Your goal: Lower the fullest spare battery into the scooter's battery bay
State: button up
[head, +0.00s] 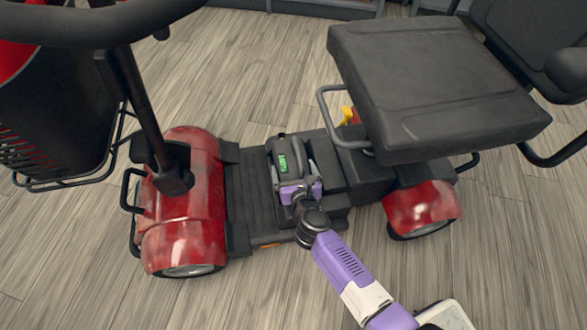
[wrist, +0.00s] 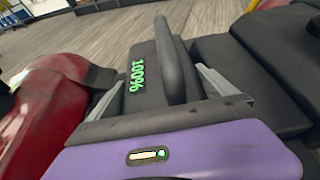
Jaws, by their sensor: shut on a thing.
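The spare battery (head: 283,148) is a dark block with a raised handle and a green-lit display. In the wrist view the battery (wrist: 146,55) reads 100%, turned on its side. My gripper (head: 294,172) is shut on the battery, one grey finger on each side of the handle; the fingers also show in the wrist view (wrist: 160,92). The battery is over the footwell of the red scooter (head: 203,200), beside the dark housing in front of the seat. The battery bay is not clearly seen; the battery and gripper cover that area. I cannot tell how deep the battery sits.
The scooter's black seat (head: 430,75) overhangs on the right, close to the housing. The steering column (head: 143,105) and basket (head: 50,125) stand on the left. A yellow part (head: 347,116) shows under the seat. The wooden floor (head: 480,270) in front is clear.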

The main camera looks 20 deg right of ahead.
jog(key=shift+f, duration=0.1)
dwell(0.8)
jog(key=o, duration=1.7)
jog(key=shift+s+f, duration=0.15)
jog(key=shift+f, duration=0.15)
jog(key=shift+r+p+v, duration=0.15)
jog(key=shift+p+v, duration=0.65)
jog(key=shift+v, duration=1.1)
jog(key=shift+r+p+v, duration=0.15)
jog(key=shift+p+v, duration=0.65)
jog(key=shift+v, duration=1.15)
